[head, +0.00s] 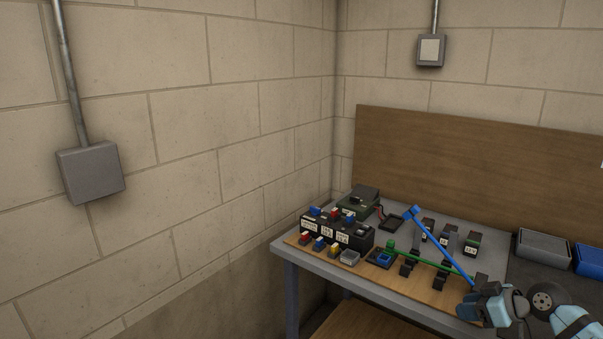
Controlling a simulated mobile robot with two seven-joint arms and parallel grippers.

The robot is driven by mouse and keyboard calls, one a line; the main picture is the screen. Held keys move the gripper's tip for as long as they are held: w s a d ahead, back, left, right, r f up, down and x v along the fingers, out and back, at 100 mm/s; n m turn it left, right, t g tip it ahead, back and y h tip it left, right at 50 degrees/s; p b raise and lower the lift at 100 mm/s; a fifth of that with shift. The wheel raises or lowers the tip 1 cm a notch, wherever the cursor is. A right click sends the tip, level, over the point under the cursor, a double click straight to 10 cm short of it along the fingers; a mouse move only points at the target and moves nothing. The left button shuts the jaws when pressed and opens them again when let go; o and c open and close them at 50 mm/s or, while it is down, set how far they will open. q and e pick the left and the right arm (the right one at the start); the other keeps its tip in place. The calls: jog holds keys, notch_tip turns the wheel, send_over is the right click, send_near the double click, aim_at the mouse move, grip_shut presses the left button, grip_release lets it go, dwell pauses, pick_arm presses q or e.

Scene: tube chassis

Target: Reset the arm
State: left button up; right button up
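My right gripper (470,300) is low at the right, over the front edge of the bench, its arm coming in from the lower right corner. A blue tube (443,250) with a blue end piece runs diagonally down to the right, and its lower end meets the gripper's fingers. Whether the fingers grip the tube or only overlap it cannot be told. A green tube (425,261) with a green end piece lies across dark supports on a wooden board, passing below the blue tube. My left gripper is not in view.
The bench (285,248) stands in the wall corner. A black labelled box (337,234), small coloured parts and a dark green case (359,200) crowd its left end. Several dark blocks stand behind the tubes. A grey bin (543,246) and a blue bin (589,261) are at right.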

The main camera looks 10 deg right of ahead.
jog(key=s+a+f+m+h, duration=0.1)
jog(key=s+a+f, duration=0.6)
jog(key=a+f, duration=0.25)
jog(key=s+a+f+m+h, duration=0.1)
jog(key=s+a+f, duration=0.6)
jog(key=a+f, duration=0.3)
jog(key=s+a+f+m+t, duration=0.1)
jog(key=s+a+f, duration=0.1)
jog(key=s+a, duration=0.75)
pick_arm(q)
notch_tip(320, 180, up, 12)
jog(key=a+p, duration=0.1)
jog(key=p, duration=1.2)
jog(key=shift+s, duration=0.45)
pick_arm(e)
notch_tip(320, 180, up, 12)
jog(key=t, duration=0.1)
jog(key=shift+w+a, duration=0.25)
jog(key=shift+a, duration=0.2)
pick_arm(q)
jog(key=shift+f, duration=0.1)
